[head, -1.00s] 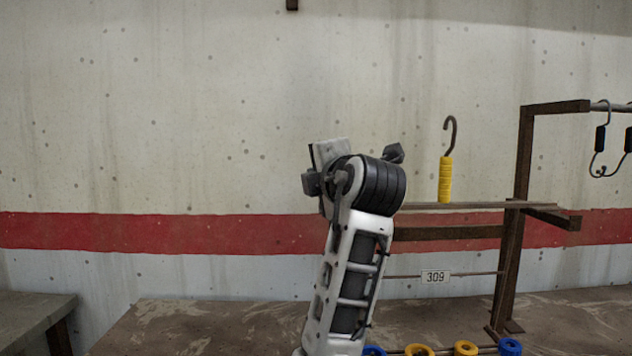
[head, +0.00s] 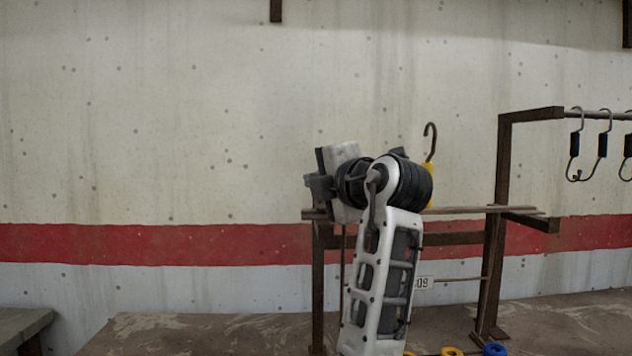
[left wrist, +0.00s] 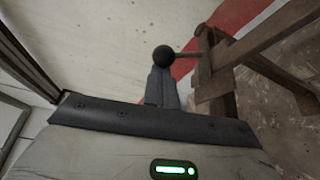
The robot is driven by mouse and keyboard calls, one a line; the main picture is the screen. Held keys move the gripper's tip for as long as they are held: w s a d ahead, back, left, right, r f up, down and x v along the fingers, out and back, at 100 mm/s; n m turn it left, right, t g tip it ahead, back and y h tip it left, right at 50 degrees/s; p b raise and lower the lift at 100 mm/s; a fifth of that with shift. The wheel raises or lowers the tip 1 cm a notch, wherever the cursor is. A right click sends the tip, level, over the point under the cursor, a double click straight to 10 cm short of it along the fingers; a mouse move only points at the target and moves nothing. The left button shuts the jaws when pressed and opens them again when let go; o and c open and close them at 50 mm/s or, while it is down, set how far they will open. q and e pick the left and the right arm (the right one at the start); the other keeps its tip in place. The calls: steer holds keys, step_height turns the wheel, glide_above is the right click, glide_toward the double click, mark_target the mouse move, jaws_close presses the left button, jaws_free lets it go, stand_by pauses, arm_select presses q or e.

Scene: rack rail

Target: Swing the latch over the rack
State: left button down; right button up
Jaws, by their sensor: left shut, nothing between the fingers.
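My left gripper (left wrist: 162,88) is shut and empty in the left wrist view. A black ball knob (left wrist: 163,55) on a thin rod shows right at its fingertips; I cannot tell whether they touch. The rod runs right to the brown rack frame (left wrist: 215,85). The knob looks like the latch's handle, but the rest of the latch is not clear. In the head view the brown rack (head: 495,250) stands behind my left arm, and my left wrist is by its left end. The knob is hidden there. My right gripper is not in view.
A hook with a yellow grip (head: 430,140) stands at the rack's shelf, partly behind my wrist. Several black-gripped hooks (head: 574,145) hang from the rod at right. Blue and yellow rings (head: 452,351) lie low in front. A bench (head: 20,325) is at left.

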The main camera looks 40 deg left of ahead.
arm_select(q)
steer(key=shift+w+d, duration=0.1)
steer(key=shift+d, duration=0.05)
steer(key=b+v, duration=0.3)
steer(key=v, duration=1.2)
steer(key=shift+s+d, duration=0.25)
steer(key=shift+d, duration=0.1)
